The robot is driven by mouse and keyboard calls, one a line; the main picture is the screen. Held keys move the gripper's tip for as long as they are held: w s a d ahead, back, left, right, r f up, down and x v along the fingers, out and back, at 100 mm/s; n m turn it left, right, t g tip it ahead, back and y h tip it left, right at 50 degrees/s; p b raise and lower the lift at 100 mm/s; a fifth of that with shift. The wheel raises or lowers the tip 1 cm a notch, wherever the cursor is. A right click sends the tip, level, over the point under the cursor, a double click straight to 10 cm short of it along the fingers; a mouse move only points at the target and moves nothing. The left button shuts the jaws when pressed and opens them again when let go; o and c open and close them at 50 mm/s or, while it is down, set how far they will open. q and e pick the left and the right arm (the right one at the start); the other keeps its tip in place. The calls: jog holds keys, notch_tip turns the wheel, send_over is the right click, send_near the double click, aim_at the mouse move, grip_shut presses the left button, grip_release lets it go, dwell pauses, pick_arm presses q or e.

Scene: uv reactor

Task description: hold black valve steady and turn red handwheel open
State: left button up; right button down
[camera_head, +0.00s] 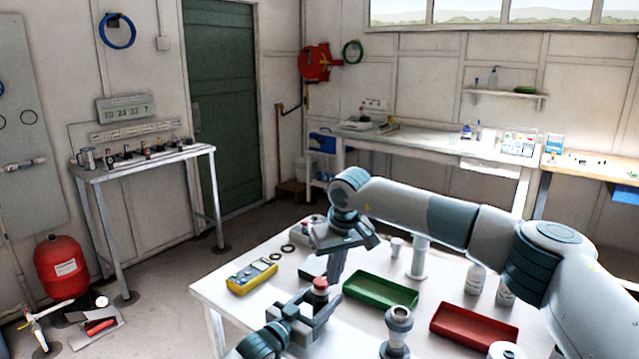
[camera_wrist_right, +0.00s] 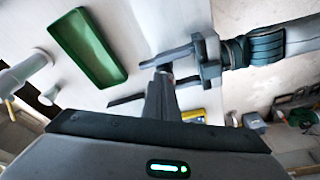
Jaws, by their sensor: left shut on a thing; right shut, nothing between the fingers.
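The black valve (camera_head: 319,297) stands near the front of the white table, with the red handwheel (camera_head: 320,283) on its top. My left gripper (camera_head: 318,312) is shut around the valve's body, low down. My right gripper (camera_head: 334,280) points down with its fingers together, just right of and behind the handwheel in the head view. I cannot tell whether it touches the handwheel. In the right wrist view my right fingers (camera_wrist_right: 162,82) reach toward the fingers of my left gripper (camera_wrist_right: 172,62). The valve and handwheel are mostly hidden there.
A green tray (camera_head: 381,290) lies right of the valve and a red tray (camera_head: 473,328) farther right. A grey flanged fitting (camera_head: 399,325) stands between them at the front. A yellow multimeter (camera_head: 252,276) lies at the left. White bottles (camera_head: 475,280) stand behind the red tray.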

jog(key=shift+r, duration=1.7)
pick_arm(q)
jog(key=o, duration=1.3)
jog(key=shift+a, duration=0.1)
jog(key=v, duration=1.2)
pick_arm(e)
jog(key=shift+f, duration=0.1)
